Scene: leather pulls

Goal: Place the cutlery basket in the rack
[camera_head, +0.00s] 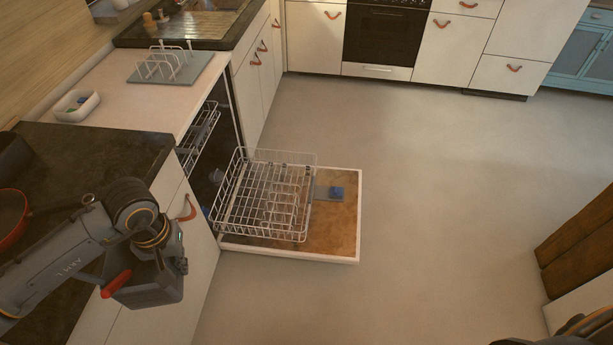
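The dishwasher's lower rack (262,222) is a white wire frame, pulled out over the open door (345,225). It looks mostly empty, with rows of wire tines. I cannot clearly make out a cutlery basket. My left gripper (150,288) points down beside the dark counter at lower left, well to the left of the rack. My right gripper is out of view; only dark arm parts show at bottom right.
The upper rack (199,130) shows inside the dishwasher. A red pan (12,215) lies on the dark counter. The floor right of the door is clear.

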